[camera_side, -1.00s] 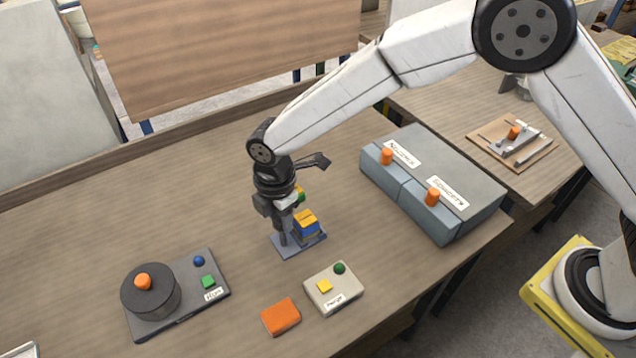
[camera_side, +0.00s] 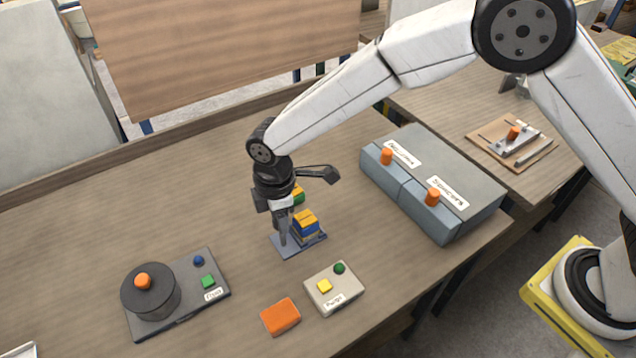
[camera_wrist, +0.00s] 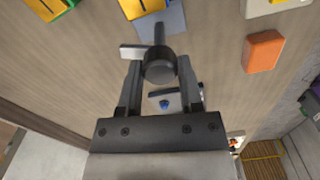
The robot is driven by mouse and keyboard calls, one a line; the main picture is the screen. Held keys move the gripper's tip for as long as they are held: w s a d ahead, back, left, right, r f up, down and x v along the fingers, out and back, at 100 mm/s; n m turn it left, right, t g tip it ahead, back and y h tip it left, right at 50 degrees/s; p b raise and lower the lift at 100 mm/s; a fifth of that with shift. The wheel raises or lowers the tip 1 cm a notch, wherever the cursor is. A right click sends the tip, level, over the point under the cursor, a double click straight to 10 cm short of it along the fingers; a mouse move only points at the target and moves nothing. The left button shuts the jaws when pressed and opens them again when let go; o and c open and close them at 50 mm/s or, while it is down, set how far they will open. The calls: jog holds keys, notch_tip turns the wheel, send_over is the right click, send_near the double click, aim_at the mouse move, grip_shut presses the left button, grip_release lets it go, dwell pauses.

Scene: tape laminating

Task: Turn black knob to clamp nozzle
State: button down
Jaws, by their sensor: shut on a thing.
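The black knob (camera_wrist: 160,66) sits between my fingers in the wrist view, with a dark stem running up from it and a pale bar at its left. My gripper (camera_wrist: 158,70) is shut on the knob, one finger on each side. In the side view my gripper (camera_side: 284,238) points down at the small blue-grey base plate (camera_side: 290,252) of the fixture, and hides the knob there. A yellow and blue block (camera_side: 306,222) stands on the plate just right of my fingers. I cannot make out the nozzle for certain.
A dark unit with a round drum (camera_side: 150,292) stands at the left front. An orange block (camera_side: 280,316) and a beige button box (camera_side: 335,288) lie in front of the fixture. A grey two-drawer box (camera_side: 440,180) stands to the right.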

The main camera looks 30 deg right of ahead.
jog(key=m, duration=1.3)
jog(key=shift+m, duration=0.4)
jog(key=shift+c, duration=1.3)
grip_release()
jog(key=shift+r, duration=3.95)
jog(key=shift+d, duration=0.1)
